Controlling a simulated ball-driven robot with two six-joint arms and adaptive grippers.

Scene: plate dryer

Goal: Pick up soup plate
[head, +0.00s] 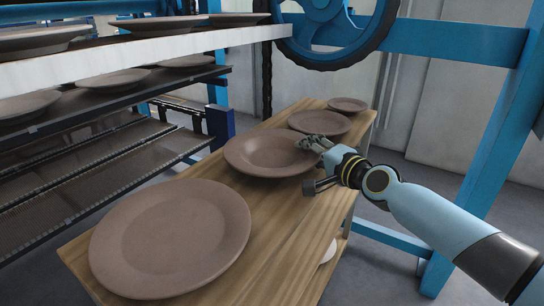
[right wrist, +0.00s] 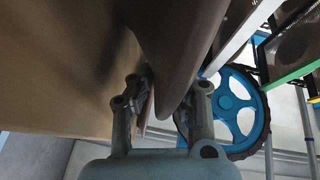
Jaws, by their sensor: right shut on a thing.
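The soup plate (head: 262,152) is a brown, deep plate on the wooden table, second from the front in a row of plates. My right gripper (head: 316,163) is at its right rim, with one finger over the rim and the other lower, outside the table edge. In the right wrist view, the gripper (right wrist: 166,98) has the soup plate's rim (right wrist: 178,60) between its fingers and is shut on it. Whether the plate is lifted off the wood is hard to tell. My left gripper is not in view.
A large flat plate (head: 170,238) lies in front, and smaller plates (head: 320,122) (head: 347,104) lie behind on the wooden table (head: 285,228). A rack with shelves of plates (head: 115,80) stands at left. A blue wheel (head: 325,22) and blue frame post (head: 500,130) stand behind and right.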

